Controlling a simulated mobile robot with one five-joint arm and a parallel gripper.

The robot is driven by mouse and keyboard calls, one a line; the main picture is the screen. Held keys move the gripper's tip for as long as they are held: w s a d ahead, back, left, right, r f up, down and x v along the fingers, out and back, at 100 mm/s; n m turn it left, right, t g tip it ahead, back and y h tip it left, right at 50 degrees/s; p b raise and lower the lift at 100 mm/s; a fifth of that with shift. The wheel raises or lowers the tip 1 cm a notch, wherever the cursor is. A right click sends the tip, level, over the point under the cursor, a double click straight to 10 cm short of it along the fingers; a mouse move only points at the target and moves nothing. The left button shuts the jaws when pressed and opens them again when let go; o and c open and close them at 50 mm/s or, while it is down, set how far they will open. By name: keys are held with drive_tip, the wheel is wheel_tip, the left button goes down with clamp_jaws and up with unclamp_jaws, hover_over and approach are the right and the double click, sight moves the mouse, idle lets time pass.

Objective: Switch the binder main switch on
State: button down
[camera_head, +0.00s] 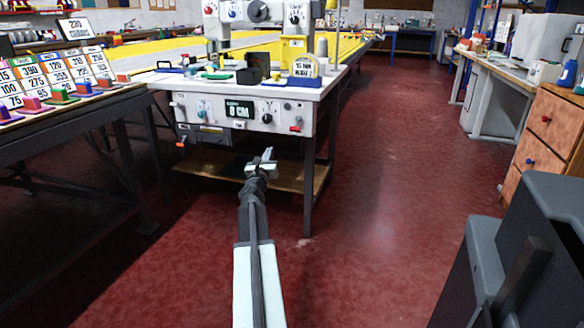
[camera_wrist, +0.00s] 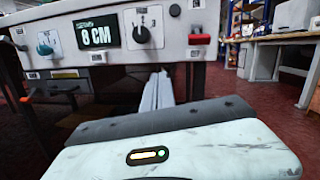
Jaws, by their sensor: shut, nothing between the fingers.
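The binder's white control panel (camera_head: 220,128) runs along the front of the table. It carries a display reading 8 CM (camera_head: 239,109), a teal knob (camera_head: 202,114), a black knob (camera_head: 267,118) and a red switch (camera_head: 295,128) near its right end. In the wrist view the red switch (camera_wrist: 199,39) sits at upper right, and the black knob (camera_wrist: 142,34) is left of it. The labels are too small to tell which control is the main switch. My gripper (camera_head: 264,158) is shut and empty, in front of and below the panel; its fingers (camera_wrist: 158,92) touch no control.
The binder table's top (camera_head: 315,86) holds small tools and blocks. A wooden lower shelf (camera_head: 305,176) lies under it. A dark table with number cards (camera_head: 60,75) stands left. A wooden drawer cabinet (camera_head: 548,125) stands right. The red floor (camera_head: 390,170) between is clear.

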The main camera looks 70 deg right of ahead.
sight(297, 125)
drive_tip(key=s+d+f+m+g, duration=0.2)
drive_tip(key=s+m+g, duration=0.1)
drive_tip(key=s, duration=0.3)
drive_tip(key=shift+s+d+m+h+b, duration=0.25)
drive_tip(key=shift+d+m+h+b, duration=0.05)
drive_tip(key=shift+m+h+b, duration=0.1)
drive_tip(key=s+p+x, duration=0.1)
drive_tip(key=p+x, duration=0.1)
drive_tip(key=x, duration=0.8)
drive_tip(key=a+r+p, duration=0.1)
drive_tip(key=w+a+r+p, duration=0.1)
drive_tip(key=r+p, duration=0.1)
drive_tip(key=shift+r, duration=0.2)
